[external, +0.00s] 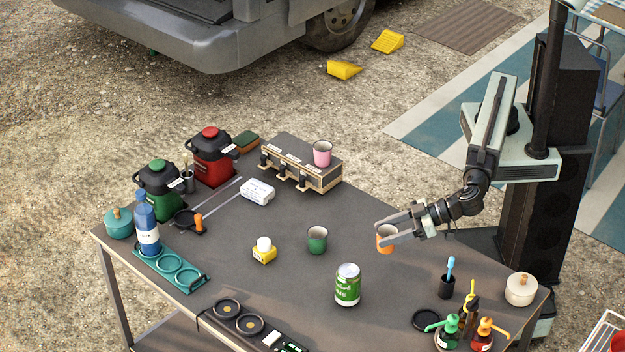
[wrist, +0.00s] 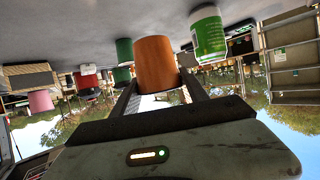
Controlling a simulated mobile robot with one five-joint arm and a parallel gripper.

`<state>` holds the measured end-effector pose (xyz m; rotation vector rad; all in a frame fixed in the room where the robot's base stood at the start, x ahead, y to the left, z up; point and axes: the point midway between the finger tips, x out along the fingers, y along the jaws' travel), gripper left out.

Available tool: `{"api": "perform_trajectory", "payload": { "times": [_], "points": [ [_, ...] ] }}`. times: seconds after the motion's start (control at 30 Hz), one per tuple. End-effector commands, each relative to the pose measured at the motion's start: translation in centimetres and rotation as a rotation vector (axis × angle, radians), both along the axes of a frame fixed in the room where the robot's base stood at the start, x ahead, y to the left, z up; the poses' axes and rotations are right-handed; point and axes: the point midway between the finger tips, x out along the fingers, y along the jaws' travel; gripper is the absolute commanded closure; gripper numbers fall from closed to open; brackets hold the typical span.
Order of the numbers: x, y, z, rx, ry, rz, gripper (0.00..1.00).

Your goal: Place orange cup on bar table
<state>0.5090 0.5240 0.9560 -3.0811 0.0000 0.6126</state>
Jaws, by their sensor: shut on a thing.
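The orange cup (external: 386,236) is between the fingers of my gripper (external: 383,232), at the right part of the dark bar table (external: 345,212). The wrist view is upside down and shows the orange cup (wrist: 156,64) in the middle, with the fingers of my gripper (wrist: 160,82) on both sides. My gripper is shut on the cup. The cup looks about upright. Whether its base touches the tabletop or is slightly above it, I cannot tell. The fingers hide part of the cup in the external view.
A green-labelled can (external: 347,285) and a green cup (external: 317,240) stand left of the orange cup. A black holder (external: 447,286), pump bottles (external: 468,325) and a cream pot (external: 521,289) stand at the right. A pink cup (external: 322,153) sits on a box. Table behind the green cup is clear.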

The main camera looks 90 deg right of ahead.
Motion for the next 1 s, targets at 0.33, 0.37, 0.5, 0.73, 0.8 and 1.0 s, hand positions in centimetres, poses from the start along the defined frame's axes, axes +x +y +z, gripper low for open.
{"api": "perform_trajectory", "payload": {
  "times": [0.33,0.37,0.5,0.73,0.8,1.0],
  "points": [
    [0.1,0.0,-3.8,0.0,0.0,-0.001,0.89],
    [0.1,-0.1,-4.2,0.001,0.0,-0.001,0.89],
    [0.1,-0.1,-6.8,0.001,0.0,-0.001,0.89],
    [0.1,-0.1,-7.3,0.001,0.0,-0.001,0.89],
    [0.1,-0.1,-7.3,0.001,0.0,-0.001,0.89],
    [0.1,-0.1,-7.6,0.001,0.0,-0.001,0.37]
  ]
}}
